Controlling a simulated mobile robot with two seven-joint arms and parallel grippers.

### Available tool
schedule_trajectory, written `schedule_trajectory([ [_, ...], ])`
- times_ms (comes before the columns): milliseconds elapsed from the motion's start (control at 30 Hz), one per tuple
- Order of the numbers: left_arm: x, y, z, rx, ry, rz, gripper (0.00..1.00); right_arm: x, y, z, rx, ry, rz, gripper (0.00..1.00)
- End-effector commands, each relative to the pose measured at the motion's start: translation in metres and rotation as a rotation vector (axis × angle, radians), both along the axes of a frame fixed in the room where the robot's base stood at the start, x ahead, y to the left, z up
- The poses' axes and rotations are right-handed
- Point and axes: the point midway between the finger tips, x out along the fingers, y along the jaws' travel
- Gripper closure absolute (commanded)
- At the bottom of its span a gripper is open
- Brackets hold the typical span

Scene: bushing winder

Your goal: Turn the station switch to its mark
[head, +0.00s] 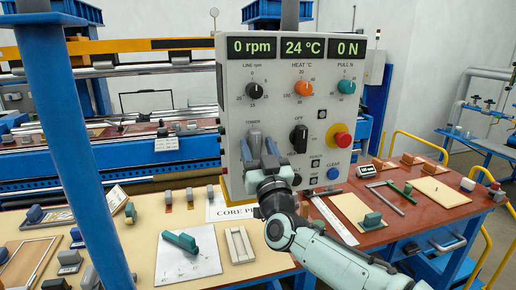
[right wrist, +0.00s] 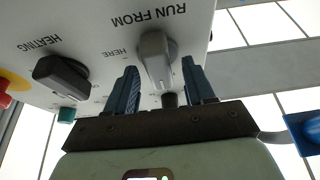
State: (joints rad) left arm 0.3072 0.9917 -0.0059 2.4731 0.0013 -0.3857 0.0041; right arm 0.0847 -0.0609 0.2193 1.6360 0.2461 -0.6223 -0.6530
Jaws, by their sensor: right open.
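The station switch is a grey knob (head: 254,143) on the lower left of the white control panel (head: 275,97). In the right wrist view the knob (right wrist: 157,58), labelled RUN FROM, shows upside down with the word HERE beside it. My right gripper (head: 258,150) is in front of the panel, just at the knob. Its two blue fingers (right wrist: 160,75) are open, one on each side of the knob, with gaps showing. The knob's mark is not clear in the head view. My left gripper is not in view.
Right of the switch are a black heating knob (head: 299,138) and a red stop button (head: 341,138) on yellow. A blue button (head: 333,173) is below. Three dials and displays fill the panel's upper part. The bench (head: 150,250) below holds several small parts.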

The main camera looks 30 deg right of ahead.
Motion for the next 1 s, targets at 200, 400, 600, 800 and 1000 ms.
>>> schedule_trajectory([
  [200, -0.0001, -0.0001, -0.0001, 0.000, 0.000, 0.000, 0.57, -0.0003, 0.0001, 0.0000, 0.000, 0.000, 0.000, 1.00],
  [400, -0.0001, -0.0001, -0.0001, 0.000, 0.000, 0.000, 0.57, -0.0004, 0.0002, 0.0000, 0.005, -0.001, 0.000, 1.00],
  [600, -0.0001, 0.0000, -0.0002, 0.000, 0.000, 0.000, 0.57, -0.0003, 0.0005, -0.0001, 0.054, -0.013, 0.000, 1.00],
  [800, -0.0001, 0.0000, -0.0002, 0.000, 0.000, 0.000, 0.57, 0.0000, 0.0012, -0.0001, 0.173, -0.042, 0.001, 1.00],
  [1000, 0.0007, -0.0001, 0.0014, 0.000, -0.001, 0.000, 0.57, 0.0004, 0.0023, 0.0000, 0.348, -0.083, 0.002, 1.00],
])
